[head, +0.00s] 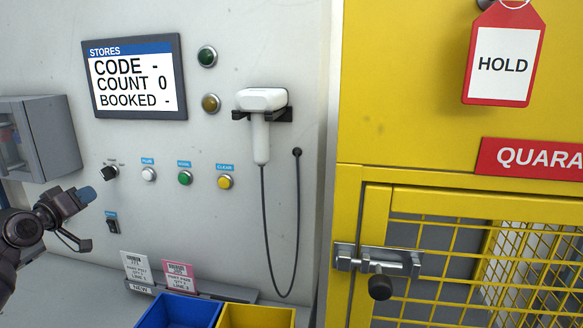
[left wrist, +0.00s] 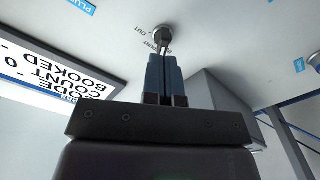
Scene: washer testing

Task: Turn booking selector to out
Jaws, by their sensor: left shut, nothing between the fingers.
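The booking selector (head: 110,173) is a small black knob with a pale round base on the grey panel, below the stores display. In the left wrist view the selector (left wrist: 162,34) is just beyond my fingertips, with the word OUT on its left and COUNT close to it. I cannot tell for certain which mark it points at. My left gripper (head: 85,195) has blue fingers, pressed together and empty, below and left of the selector. In the left wrist view its fingers (left wrist: 162,60) point at the knob; whether they touch it is unclear. My right gripper is out of view.
White (head: 149,174), green (head: 185,178) and yellow (head: 225,182) buttons are right of the selector. A black rocker switch (head: 112,224) is below it. The display (head: 135,76) reads CODE -, COUNT 0, BOOKED -. A grey box (head: 37,135) juts out at left; a corded scanner (head: 262,105) hangs right.

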